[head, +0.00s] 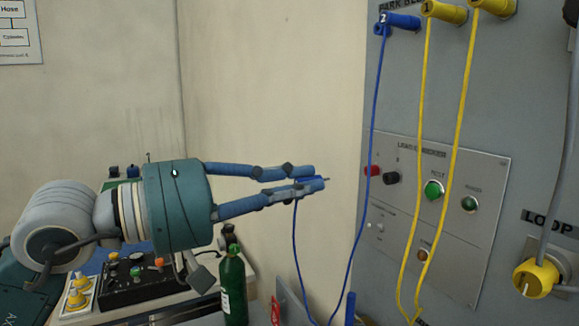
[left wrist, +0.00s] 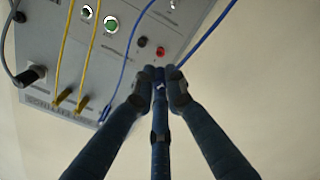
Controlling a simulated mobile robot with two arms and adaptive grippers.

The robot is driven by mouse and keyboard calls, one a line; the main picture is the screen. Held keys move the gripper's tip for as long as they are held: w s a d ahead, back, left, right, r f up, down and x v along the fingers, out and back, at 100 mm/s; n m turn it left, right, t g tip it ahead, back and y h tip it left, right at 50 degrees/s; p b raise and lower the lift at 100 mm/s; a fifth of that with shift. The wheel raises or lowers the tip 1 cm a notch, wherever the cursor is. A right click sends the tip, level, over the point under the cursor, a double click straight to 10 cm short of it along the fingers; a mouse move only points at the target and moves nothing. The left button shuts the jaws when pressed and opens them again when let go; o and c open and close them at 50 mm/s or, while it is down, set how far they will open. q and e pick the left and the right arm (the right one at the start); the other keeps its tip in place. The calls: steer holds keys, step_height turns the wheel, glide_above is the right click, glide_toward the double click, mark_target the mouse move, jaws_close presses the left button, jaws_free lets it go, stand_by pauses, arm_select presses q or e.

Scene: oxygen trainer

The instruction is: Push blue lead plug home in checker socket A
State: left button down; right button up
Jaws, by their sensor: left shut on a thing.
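My left gripper (head: 318,178) is shut on a blue lead plug (head: 311,181), with its metal pin pointing right towards the panel. The lead checker (head: 440,205) has a red socket (head: 372,170) and a black socket (head: 391,178) at its left; their letters are too small to read surely. The pin tip is apart from the red socket, to its left in the head view. The left wrist view shows the plug (left wrist: 159,82) between the fingers, below the red socket (left wrist: 161,52). A blue lead (head: 297,250) hangs from the held plug. My right gripper is out of view.
A blue plug (head: 398,22) and yellow plugs (head: 445,13) sit in the upper row, their leads hanging across the panel. A green bottle (head: 233,290) and a black control box (head: 135,280) stand below my left arm. The wall side is clear.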

arm_select(q)
steer(key=shift+d, duration=0.1)
steer(key=shift+f+b, duration=0.15)
steer(key=shift+b, duration=0.45)
steer(key=x, duration=0.3)
steer(key=shift+w+d+b, duration=0.25)
steer(key=shift+d+b, duration=0.05)
steer(key=shift+x, duration=1.05)
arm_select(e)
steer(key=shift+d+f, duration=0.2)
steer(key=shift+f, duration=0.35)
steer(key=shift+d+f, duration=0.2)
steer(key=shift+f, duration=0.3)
arm_select(q)
steer(key=shift+b, duration=0.55)
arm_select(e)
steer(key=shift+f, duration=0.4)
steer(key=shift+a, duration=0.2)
